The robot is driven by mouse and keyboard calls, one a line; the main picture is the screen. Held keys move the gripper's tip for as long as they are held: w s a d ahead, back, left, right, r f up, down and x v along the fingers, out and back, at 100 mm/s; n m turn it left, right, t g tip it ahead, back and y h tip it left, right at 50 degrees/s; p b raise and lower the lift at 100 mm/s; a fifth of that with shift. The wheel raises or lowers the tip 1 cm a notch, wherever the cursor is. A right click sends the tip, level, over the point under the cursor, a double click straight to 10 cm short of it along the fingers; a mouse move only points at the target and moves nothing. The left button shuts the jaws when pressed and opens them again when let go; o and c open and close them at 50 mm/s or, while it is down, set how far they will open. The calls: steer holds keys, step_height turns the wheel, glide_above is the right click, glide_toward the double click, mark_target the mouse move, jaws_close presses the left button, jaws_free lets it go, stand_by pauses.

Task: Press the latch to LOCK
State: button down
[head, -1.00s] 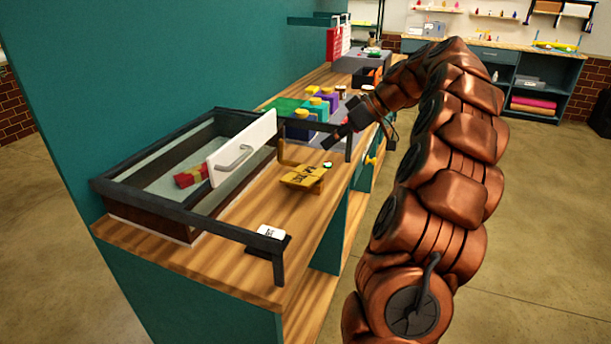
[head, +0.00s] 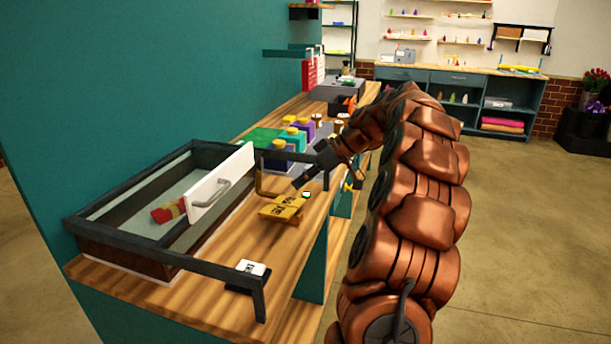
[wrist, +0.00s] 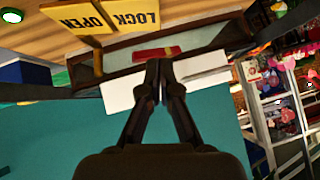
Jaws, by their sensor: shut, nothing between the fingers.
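A yellow latch plate (head: 283,208) with dark lettering stands on the wooden bench, beside the front frame of a glass-sided case. In the wrist view its two yellow panels show upside down, one marked LOCK (wrist: 135,20) and one marked OPEN (wrist: 84,24). A yellow bent bar (head: 262,187) stands just behind the plate. I cannot tell which setting the latch is in. My gripper (head: 297,184) is shut and empty, just above and behind the plate, apparently apart from it. Its closed fingers (wrist: 160,64) point toward the case in the wrist view.
The dark-framed case (head: 150,262) has a white door panel (head: 220,187) with a handle and a red item (head: 168,211) inside. A small white-topped block (head: 250,268) sits at the near corner. Coloured boxes (head: 300,133) stand behind the gripper. Open floor lies right.

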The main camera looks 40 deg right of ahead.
mark_target(277, 215)
steer(key=p+x, duration=0.1)
steer(key=x, duration=0.4)
steer(key=shift+a, duration=0.15)
steer(key=f, duration=0.1)
steer(key=f+p, duration=0.1)
steer(key=shift+a+f, duration=0.35)
steer(key=shift+a+f+p, duration=0.1)
steer(key=shift+f+p, duration=0.3)
steer(key=shift+f, duration=0.45)
steer(key=shift+s+a, duration=0.1)
steer(key=shift+a, duration=0.35)
steer(key=shift+d+f+b, duration=0.15)
steer(key=shift+d+b, duration=0.15)
steer(key=shift+d, duration=0.1)
steer(key=shift+f+b, duration=0.15)
steer(key=shift+b, duration=0.65)
steer(key=shift+b, duration=0.45)
